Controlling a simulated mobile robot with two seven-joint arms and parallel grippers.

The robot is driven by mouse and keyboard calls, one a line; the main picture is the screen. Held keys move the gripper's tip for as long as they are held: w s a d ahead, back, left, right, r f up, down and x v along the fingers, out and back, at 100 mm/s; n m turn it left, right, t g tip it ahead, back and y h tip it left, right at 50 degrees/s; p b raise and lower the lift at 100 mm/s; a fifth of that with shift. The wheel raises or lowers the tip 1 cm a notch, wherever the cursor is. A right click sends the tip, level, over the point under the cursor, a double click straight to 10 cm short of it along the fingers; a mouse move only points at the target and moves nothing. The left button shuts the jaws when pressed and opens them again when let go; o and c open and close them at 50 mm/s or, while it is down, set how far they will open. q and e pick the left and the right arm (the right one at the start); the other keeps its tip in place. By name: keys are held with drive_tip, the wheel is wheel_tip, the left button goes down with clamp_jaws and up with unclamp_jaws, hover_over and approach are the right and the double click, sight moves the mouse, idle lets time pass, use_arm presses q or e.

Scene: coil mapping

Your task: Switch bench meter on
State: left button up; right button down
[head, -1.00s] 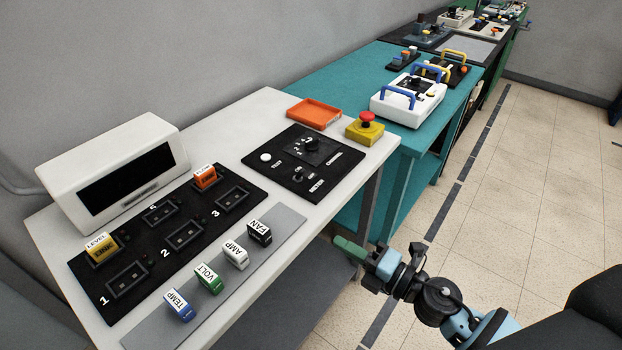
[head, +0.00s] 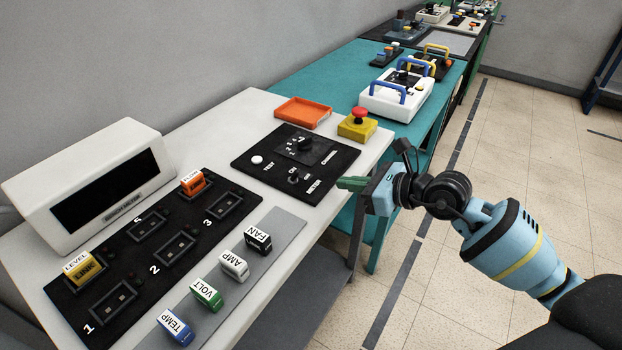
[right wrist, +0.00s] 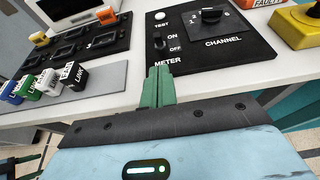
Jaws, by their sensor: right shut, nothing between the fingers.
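The bench meter (head: 100,195) is a white box with a dark, blank screen at the left back of the white bench. A black panel (head: 325,165) lies to its right, with a METER switch (head: 293,178) marked ON and OFF. The switch also shows in the right wrist view (right wrist: 157,42); I cannot tell which way it points. My right gripper (head: 340,183) has green fingers and is shut and empty, just off the panel's front right edge. In the right wrist view the fingertips (right wrist: 160,70) point toward the METER label, apart from the switch. My left gripper is not in view.
The panel also has a white TEST button (head: 257,160) and a CHANNEL knob (head: 305,143). A yellow box with a red button (head: 358,124) and an orange tray (head: 303,112) stand behind. Labelled blocks sit on a grey strip (head: 285,235) along the bench front.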

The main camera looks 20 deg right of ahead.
approach(297, 177)
drive_tip(key=x, duration=0.5)
drive_tip(key=shift+w+a+f, duration=0.1)
drive_tip(key=shift+w+f, duration=0.1)
drive_tip(key=shift+w, duration=0.05)
drive_tip(key=shift+w+a+f, duration=0.1)
drive_tip(key=shift+w, duration=0.05)
idle(0.3)
